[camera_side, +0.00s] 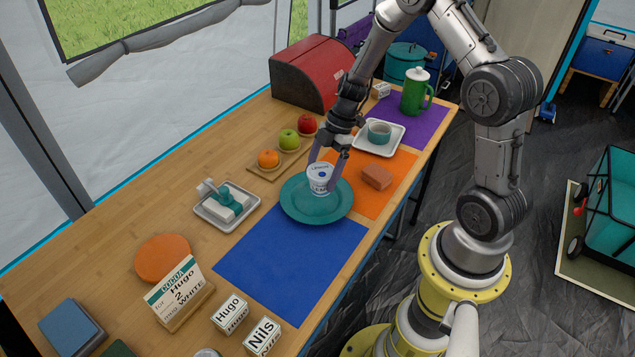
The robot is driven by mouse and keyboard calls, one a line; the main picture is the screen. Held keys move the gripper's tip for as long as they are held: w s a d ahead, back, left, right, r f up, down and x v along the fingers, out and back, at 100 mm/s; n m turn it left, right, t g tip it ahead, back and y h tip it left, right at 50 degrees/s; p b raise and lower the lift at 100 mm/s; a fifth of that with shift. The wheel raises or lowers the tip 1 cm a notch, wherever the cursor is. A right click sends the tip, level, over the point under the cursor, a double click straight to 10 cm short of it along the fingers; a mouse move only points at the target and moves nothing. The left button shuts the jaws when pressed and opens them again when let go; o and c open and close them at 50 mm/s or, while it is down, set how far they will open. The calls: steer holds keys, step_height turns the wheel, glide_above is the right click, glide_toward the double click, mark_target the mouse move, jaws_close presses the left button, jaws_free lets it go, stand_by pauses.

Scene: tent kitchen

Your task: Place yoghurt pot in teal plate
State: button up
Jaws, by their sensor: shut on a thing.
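The yoghurt pot (319,178) is white with a blue mark and dark print on its side. My gripper (326,173) is shut on it, one finger at each side, pointing down. The teal plate (308,212) lies across the blue and orange mats, and the pot is over its upper right part. The pot looks upright. I cannot tell whether its base touches the plate.
A brown block (376,177) lies on the orange mat (394,172), right of the plate. A white dish (210,214) and fruit board (262,172) stand left. The blue mat (290,258) is clear in front.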

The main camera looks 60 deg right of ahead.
mark_target(318, 183)
steer(key=shift+w+d+f, duration=0.2)
steer(key=shift+w+f, duration=0.5)
steer(key=shift+f, duration=0.15)
steer(key=shift+w+f, duration=0.1)
steer(key=shift+f, duration=1.5)
steer(key=shift+f, duration=0.15)
steer(key=o, duration=1.2)
steer(key=shift+c, duration=0.2)
